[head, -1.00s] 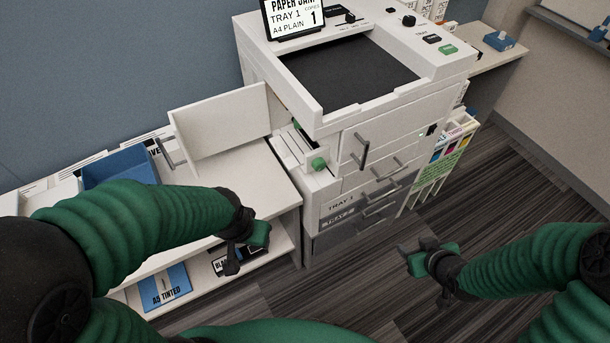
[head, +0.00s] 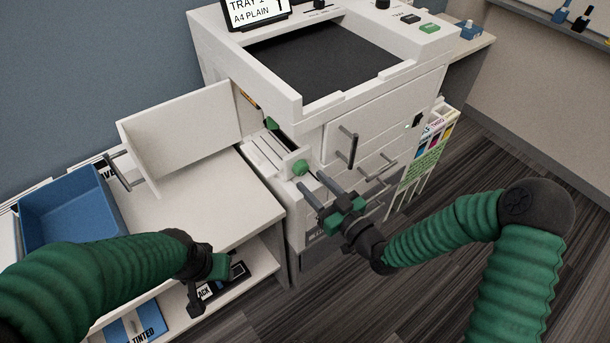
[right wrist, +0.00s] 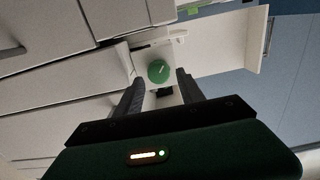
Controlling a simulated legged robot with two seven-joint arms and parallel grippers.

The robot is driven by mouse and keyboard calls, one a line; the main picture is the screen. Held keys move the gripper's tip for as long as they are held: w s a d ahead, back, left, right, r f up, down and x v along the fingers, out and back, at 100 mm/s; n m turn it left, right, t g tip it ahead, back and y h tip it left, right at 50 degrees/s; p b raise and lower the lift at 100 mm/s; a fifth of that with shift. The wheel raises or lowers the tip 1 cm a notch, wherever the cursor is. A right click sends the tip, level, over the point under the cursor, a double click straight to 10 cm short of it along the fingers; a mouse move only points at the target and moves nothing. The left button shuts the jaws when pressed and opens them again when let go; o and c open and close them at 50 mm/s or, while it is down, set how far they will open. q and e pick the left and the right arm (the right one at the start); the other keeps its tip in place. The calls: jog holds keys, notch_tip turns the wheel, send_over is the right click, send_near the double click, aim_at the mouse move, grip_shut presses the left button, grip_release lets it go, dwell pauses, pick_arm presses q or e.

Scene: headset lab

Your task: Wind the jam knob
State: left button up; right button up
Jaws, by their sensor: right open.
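The jam knob (head: 300,168) is a small green round knob at the opened left side of the white copier (head: 305,110). In the right wrist view the knob (right wrist: 158,71) shows face-on with a pale mark, just beyond the fingertips and roughly between them. My right gripper (head: 320,186) is open with two dark fingers pointing at the knob; I see no contact. It also shows in the right wrist view (right wrist: 160,82), empty. My left gripper (head: 205,278) hangs low over the shelf unit at the left, away from the knob; its finger state is unclear.
The copier's open side door (head: 180,135) stands over the white counter (head: 205,200). A green lever (head: 272,123) sits inside the opening. A blue bin (head: 65,205) is at left.

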aim_at(304, 172)
jog(key=x, duration=0.3)
jog(key=shift+w, duration=0.55)
jog(key=shift+a, duration=0.1)
grip_shut()
